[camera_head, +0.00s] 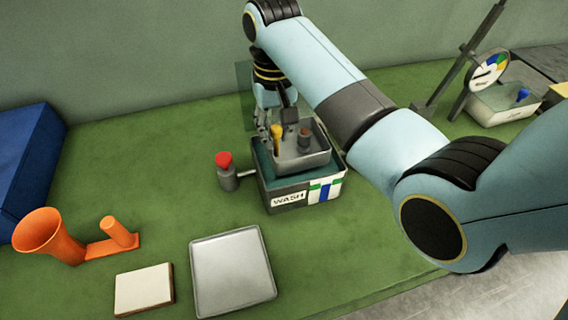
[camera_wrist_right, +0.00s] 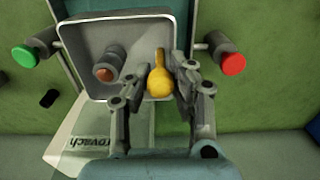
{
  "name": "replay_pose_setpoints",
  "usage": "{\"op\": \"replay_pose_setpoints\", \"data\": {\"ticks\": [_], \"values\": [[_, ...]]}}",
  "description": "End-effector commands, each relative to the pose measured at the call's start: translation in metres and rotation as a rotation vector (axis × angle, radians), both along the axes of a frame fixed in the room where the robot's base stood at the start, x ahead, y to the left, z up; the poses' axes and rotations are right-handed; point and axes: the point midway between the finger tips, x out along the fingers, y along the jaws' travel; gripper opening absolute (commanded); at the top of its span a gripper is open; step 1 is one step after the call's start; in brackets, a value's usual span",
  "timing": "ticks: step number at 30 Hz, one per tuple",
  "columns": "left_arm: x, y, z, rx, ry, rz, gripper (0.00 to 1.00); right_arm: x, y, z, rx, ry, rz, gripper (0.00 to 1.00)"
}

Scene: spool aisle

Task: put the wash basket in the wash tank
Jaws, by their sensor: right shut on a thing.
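The wash basket (camera_head: 318,160) is a small grey open tray, at the wash tank's mouth in the head view. In the right wrist view the basket (camera_wrist_right: 85,55) shows a dark cylinder with a brown end and a yellow round-ended piece (camera_wrist_right: 159,83). The wash tank (camera_head: 262,190) is a box with a WASH label and blue and green stripes. My right gripper (camera_wrist_right: 161,78) is shut on the basket, its fingers either side of the yellow piece. I cannot tell whether the basket rests in the tank or hangs just above it. My left gripper is not in view.
A red-knobbed valve (camera_head: 224,160) sticks out left of the tank. An orange funnel piece (camera_head: 47,235), a pale block (camera_head: 143,290) and a grey tray (camera_head: 232,270) lie at front left. A blue box (camera_head: 30,160) stands far left. A gauge (camera_head: 489,70) stands at back right.

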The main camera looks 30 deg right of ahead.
Motion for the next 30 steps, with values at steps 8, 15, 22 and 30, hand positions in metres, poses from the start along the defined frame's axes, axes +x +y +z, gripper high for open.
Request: {"op": "replay_pose_setpoints", "data": {"ticks": [8,15,22,30], "values": [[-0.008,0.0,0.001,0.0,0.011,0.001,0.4,-0.001,0.0,-0.047,0.0,0.003,0.0,0.0],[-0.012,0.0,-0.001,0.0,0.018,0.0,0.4,-0.001,0.0,-0.08,0.0,0.004,0.0,0.0],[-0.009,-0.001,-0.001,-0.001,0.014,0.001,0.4,-0.001,0.0,-0.092,0.0,0.001,0.0,0.0],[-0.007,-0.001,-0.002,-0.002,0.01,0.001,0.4,-0.001,0.0,-0.095,0.0,0.001,0.0,0.23]]}}
